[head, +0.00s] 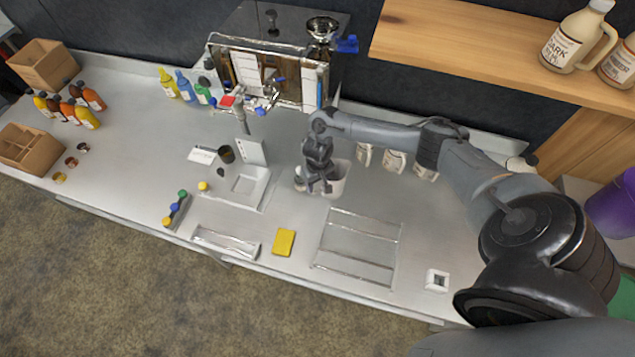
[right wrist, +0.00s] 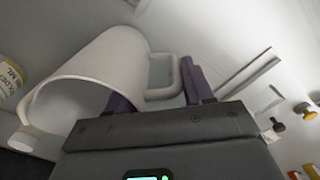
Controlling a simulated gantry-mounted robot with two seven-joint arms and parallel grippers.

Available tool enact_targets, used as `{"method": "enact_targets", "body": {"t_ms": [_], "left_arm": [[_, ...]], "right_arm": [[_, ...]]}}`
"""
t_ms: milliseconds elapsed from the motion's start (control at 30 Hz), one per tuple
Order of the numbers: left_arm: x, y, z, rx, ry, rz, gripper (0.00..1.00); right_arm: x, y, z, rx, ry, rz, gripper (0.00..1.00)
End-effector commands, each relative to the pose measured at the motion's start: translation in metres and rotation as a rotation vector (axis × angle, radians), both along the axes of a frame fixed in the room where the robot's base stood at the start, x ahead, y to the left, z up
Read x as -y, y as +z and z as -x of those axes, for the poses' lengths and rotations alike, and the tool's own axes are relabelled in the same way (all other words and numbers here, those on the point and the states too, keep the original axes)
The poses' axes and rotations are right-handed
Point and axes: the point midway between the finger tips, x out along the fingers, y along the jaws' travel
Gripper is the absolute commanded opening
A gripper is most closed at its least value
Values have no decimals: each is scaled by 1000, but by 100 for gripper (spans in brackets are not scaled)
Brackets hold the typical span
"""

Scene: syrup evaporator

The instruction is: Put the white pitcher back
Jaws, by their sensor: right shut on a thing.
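The white pitcher (head: 340,181) is at the middle of the counter, partly hidden behind my right gripper (head: 318,187). In the right wrist view the pitcher (right wrist: 108,68) shows its wide open mouth and its looped handle. My right gripper (right wrist: 160,92) is shut on the pitcher, with its purple fingers at the handle side. I cannot tell whether the pitcher's base touches the counter. My left gripper is not in view.
A wire-framed tray (head: 358,246) and a yellow sponge (head: 284,242) lie in front. The evaporator (head: 265,73) stands behind, and white labelled jugs (head: 394,161) are right of the pitcher. A wooden shelf (head: 470,50) overhangs the back right. Bottles and wooden boxes stand at the left.

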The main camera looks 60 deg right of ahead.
Motion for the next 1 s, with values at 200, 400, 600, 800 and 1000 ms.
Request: {"method": "enact_targets", "body": {"t_ms": [200,400,600,800,1000], "left_arm": [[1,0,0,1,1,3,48],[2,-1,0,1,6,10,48],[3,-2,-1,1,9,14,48],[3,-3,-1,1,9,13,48],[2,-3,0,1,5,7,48]], "right_arm": [[0,-2,0,0,0,0,0],[0,-6,0,-1,1,0,0],[0,-10,0,-1,1,0,0],[0,-12,0,0,0,0,62],[0,-12,0,0,0,0,81]]}}
